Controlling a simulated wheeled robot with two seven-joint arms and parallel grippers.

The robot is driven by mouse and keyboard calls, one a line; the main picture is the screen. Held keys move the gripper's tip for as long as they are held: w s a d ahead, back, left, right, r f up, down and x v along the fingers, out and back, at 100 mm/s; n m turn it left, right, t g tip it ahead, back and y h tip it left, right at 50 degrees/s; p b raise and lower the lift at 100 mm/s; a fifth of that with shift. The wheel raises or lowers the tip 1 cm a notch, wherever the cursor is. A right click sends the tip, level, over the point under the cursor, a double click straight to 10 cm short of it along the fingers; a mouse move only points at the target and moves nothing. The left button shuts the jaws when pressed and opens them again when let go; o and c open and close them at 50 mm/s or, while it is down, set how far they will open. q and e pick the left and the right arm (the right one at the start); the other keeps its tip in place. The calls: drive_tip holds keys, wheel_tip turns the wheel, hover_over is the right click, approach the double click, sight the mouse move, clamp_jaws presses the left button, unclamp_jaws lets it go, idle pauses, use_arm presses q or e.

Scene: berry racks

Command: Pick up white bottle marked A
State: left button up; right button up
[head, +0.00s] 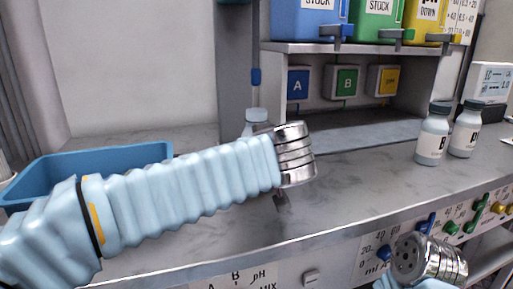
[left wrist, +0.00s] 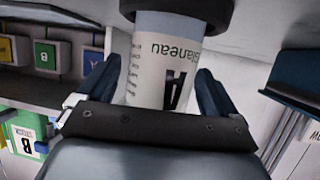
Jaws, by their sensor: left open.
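A white bottle (left wrist: 150,62) with a printed label stands between the fingers of my left gripper (left wrist: 160,85) in the left wrist view. Its label is upside down there and shows part of a large dark letter that looks like A. The fingers are open, one on each side; contact is not clear. In the head view the bottle's pale cap and shoulder (head: 256,116) show behind my left arm, which hides the rest. The metal end of my right arm is at the lower right, with no jaws visible.
Two white bottles with dark caps, one (head: 433,135) marked B and another (head: 466,128), stand at the right of the counter. A blue tray (head: 120,158) is at the left. Buttons A (head: 298,84) and B (head: 346,82) are under a shelf with coloured stock containers.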

use_arm(q)
drive_tip(key=c, duration=1.1)
